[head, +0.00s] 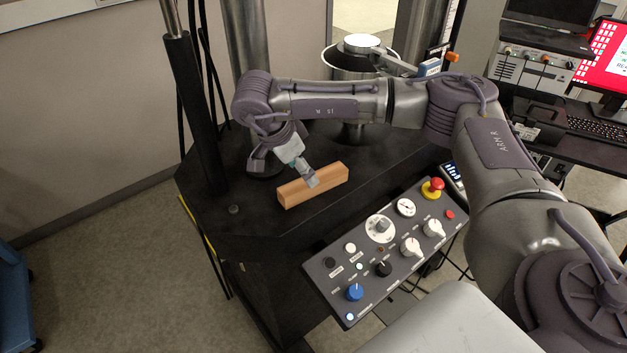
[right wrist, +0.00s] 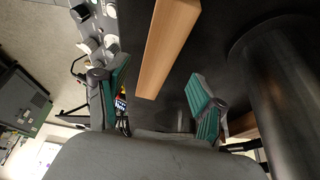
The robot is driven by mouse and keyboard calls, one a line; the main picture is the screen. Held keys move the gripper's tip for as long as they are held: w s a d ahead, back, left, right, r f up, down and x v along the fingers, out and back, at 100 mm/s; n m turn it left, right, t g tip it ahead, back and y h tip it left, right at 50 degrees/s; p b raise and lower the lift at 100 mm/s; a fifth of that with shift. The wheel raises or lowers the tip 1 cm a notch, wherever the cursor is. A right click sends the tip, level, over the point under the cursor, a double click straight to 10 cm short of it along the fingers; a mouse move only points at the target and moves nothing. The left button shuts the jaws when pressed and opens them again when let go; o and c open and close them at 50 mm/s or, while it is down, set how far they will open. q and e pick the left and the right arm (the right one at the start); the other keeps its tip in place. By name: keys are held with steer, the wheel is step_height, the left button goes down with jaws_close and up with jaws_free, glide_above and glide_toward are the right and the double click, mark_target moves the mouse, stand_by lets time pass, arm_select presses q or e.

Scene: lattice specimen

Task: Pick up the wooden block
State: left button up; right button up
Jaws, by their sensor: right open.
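The wooden block (head: 331,182) is a long, light brown bar lying on the black machine base in the head view. In the right wrist view the block (right wrist: 165,48) comes in from the top, and its near end lies in the gap between my right fingers. My right gripper (head: 302,174) is at the block's far side in the head view, with a fingertip overlapping its top edge. In the right wrist view my right gripper (right wrist: 160,98) is open, with its green-padded fingers apart and nothing gripped. Contact with the block cannot be told. My left gripper is not in view.
A control panel (head: 343,287) with knobs and a red emergency button (head: 436,184) stands in front of the black base (head: 240,222). A thick metal column (head: 246,45) rises behind the block, and a dark post (head: 200,110) stands left.

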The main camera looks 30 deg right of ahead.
steer(key=shift+d+f, duration=0.1)
steer(key=shift+f, duration=0.15)
steer(key=shift+s+d+f+p, duration=0.2)
steer(key=shift+d+f+p, duration=0.35)
steer(key=shift+f+p, duration=0.15)
steer(key=shift+p+x, duration=0.4)
steer(key=shift+x, duration=0.8)
steer(key=shift+d+f, duration=0.25)
steer(key=shift+f, duration=0.2)
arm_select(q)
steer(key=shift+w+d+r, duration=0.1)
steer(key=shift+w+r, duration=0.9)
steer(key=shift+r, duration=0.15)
arm_select(e)
steer(key=c, duration=1.3)
